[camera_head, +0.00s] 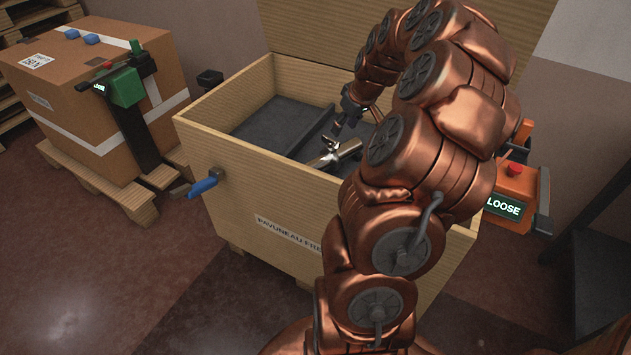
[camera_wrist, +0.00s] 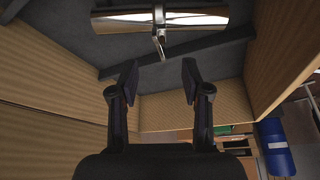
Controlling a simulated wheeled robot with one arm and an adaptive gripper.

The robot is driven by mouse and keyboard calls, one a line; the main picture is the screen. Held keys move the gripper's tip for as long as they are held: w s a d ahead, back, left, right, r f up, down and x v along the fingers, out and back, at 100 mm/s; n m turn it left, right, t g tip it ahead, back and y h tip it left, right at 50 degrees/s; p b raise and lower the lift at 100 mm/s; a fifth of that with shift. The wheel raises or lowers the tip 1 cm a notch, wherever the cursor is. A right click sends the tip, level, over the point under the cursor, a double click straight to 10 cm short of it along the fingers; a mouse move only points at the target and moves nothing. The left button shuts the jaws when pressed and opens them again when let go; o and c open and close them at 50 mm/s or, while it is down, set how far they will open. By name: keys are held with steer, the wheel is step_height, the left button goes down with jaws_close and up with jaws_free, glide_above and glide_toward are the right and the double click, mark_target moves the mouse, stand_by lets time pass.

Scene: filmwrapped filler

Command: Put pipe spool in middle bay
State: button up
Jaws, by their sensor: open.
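The pipe spool (camera_head: 335,152) is a shiny metal tube with a small projecting stub, inside the wooden crate (camera_head: 235,187). It lies on the crate's dark grey lining. In the wrist view the pipe spool (camera_wrist: 188,19) runs across the top of the picture, beyond the fingertips, with its stub pointing toward them. My gripper (camera_wrist: 160,72) is open and empty, its two dark fingers apart, with a gap to the spool. In the head view my gripper (camera_head: 350,118) is inside the crate beside the spool. My arm hides the crate's right part, so I cannot tell which bay holds the spool.
A dark divider ridge (camera_wrist: 205,45) crosses the crate floor. The crate's open lid (camera_head: 330,25) stands behind. A taped carton (camera_head: 75,85) on a pallet is at left. An orange device (camera_head: 515,190) reading "LOOSE" is at right. A blue-handled latch (camera_head: 203,185) sticks out in front.

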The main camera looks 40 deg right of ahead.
steer(key=s+a+r+n+g+y, duration=0.1)
steer(key=a+r+g, duration=0.1)
steer(key=a, duration=1.2)
steer(key=s+a+r+n+g+y, duration=0.1)
steer(key=s+a, duration=0.1)
steer(key=a, duration=1.2)
steer(key=s+a+g, duration=0.2)
steer(key=s+a, duration=0.4)
steer(key=s, duration=0.4)
steer(key=s+a+f+g+h, duration=0.1)
steer(key=s+a+g, duration=0.1)
steer(key=s+a, duration=0.4)
steer(key=s, duration=0.3)
steer(key=shift+s+m+h, duration=0.3)
steer(key=shift+s+m, duration=0.05)
steer(key=shift+m, duration=0.05)
steer(key=shift+a, duration=0.1)
step_height(320, 180, up, 23)
steer(key=s+p, duration=0.1)
steer(key=p, duration=2)
steer(key=shift+t, duration=0.4)
